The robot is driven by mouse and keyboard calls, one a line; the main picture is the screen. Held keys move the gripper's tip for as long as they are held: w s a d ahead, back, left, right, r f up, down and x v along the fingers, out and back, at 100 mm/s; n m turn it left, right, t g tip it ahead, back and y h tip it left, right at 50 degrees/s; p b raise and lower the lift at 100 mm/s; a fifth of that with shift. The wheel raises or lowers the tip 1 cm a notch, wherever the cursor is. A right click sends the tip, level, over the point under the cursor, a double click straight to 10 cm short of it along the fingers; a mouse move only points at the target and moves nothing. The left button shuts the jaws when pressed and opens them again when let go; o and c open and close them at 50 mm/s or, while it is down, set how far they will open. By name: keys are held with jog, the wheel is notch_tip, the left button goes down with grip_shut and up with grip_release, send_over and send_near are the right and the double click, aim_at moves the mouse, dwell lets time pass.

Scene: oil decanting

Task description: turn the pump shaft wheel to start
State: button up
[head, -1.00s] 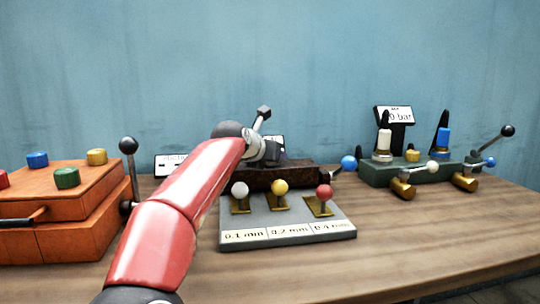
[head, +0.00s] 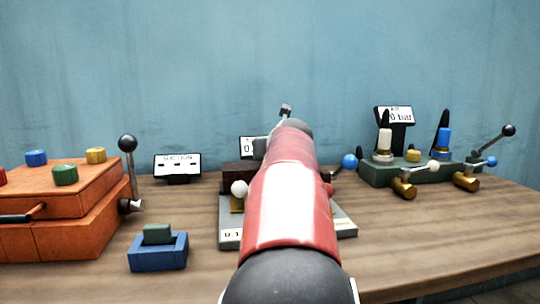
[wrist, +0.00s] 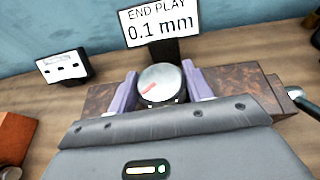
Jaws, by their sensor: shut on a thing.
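The shaft wheel (wrist: 160,82) is a round silver disc with a red mark pointing to its lower left in the wrist view. It sits at a brown, rusty-looking block (wrist: 232,86). My gripper (wrist: 158,72) has its purple fingers on the left and right sides of the wheel and is shut on it. A sign behind it (wrist: 160,25) reads "END PLAY 0.1 mm". In the head view my red arm hides the wheel and my gripper.
A grey base (head: 230,210) with a white-knobbed lever (head: 239,188) lies under my arm. An orange box (head: 70,215) and blue block (head: 158,252) stand left, with a suction sign (head: 178,164) behind. A green valve unit (head: 395,174) stands right. Bare table lies front right.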

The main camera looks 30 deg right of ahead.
jog(key=n+y, duration=0.3)
jog(key=n+y+p, duration=0.1)
jog(key=n+y, duration=0.2)
jog(key=y, duration=0.1)
jog(key=shift+d+n, duration=0.2)
jog(key=shift+n, duration=0.1)
jog(key=shift+a+f+n+g+y, duration=0.1)
jog(key=shift+n+g+y, duration=0.85)
jog(key=shift+n+y, duration=0.35)
jog(key=shift+a+n+g+y, duration=0.1)
jog(key=shift+n+g+y, duration=0.85)
jog(key=shift+n+y, duration=0.35)
jog(key=o, duration=0.9)
jog(key=shift+o, duration=0.4)
jog(key=v, duration=0.7)
jog(key=shift+s+d, duration=0.2)
jog(key=shift+d, duration=0.1)
